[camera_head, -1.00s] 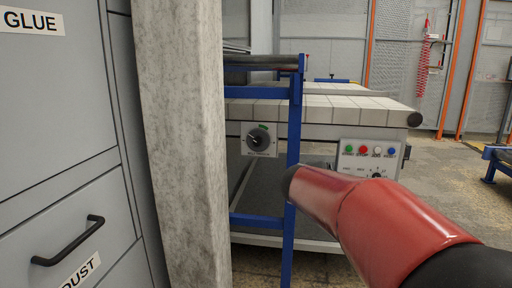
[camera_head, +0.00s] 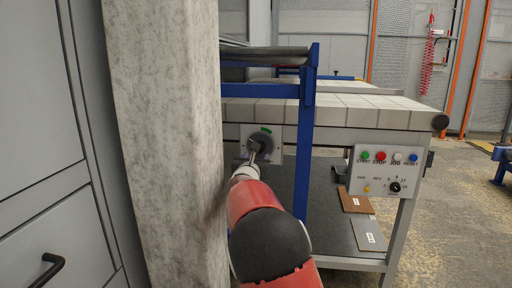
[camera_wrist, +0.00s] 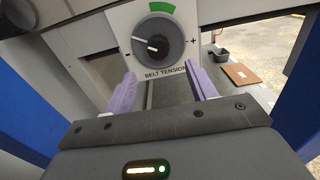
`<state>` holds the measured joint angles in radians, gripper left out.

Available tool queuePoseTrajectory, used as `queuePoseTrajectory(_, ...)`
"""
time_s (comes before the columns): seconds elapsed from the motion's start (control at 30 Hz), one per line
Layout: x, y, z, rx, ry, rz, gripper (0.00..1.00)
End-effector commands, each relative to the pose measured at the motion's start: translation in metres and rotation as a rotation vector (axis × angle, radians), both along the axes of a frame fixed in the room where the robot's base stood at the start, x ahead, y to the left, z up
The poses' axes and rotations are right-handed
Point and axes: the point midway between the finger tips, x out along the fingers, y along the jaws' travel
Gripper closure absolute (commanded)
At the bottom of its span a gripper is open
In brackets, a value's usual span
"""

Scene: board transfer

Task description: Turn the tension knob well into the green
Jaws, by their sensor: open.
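The tension knob (camera_wrist: 150,45) is a dark round dial on a white plate (camera_wrist: 110,30) marked BELT TENSION, with minus at left and plus at right. A green arc (camera_wrist: 158,8) lies above the knob. The knob's white pointer line aims left, toward the minus side, outside the green. In the head view the knob (camera_head: 261,143) is partly covered by my gripper (camera_head: 251,158). In the wrist view my gripper (camera_wrist: 163,88) is open, its two purple fingers empty and apart. The fingertips appear just below the knob and short of it.
A concrete pillar (camera_head: 165,120) stands close left of my arm. A blue frame post (camera_head: 303,150) stands just right of the knob. A button panel (camera_head: 388,170) hangs farther right. Boards (camera_head: 355,200) lie on the lower shelf.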

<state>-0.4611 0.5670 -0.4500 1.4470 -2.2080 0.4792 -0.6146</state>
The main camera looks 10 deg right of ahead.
Motion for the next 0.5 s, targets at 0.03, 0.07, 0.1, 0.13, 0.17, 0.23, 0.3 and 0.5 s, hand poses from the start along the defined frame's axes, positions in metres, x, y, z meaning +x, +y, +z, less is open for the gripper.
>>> queuePoseTrajectory(0.03, 0.002, 0.001, 0.000, -0.006, 0.001, 0.002, 0.43)
queuePoseTrajectory(0.07, 0.003, 0.000, 0.000, -0.008, 0.002, 0.003, 0.43)
queuePoseTrajectory(0.1, 0.006, 0.000, 0.000, -0.010, 0.002, 0.003, 0.43)
queuePoseTrajectory(0.13, 0.009, -0.001, 0.001, -0.010, 0.001, 0.003, 0.43)
queuePoseTrajectory(0.17, 0.013, -0.003, 0.000, -0.011, 0.002, 0.003, 0.43)
queuePoseTrajectory(0.23, 0.023, -0.007, 0.001, -0.012, 0.002, 0.001, 0.43)
queuePoseTrajectory(0.3, 0.035, -0.010, 0.002, -0.011, 0.002, 0.002, 0.43)
queuePoseTrajectory(0.5, 0.062, -0.019, 0.002, -0.008, 0.002, 0.002, 0.43)
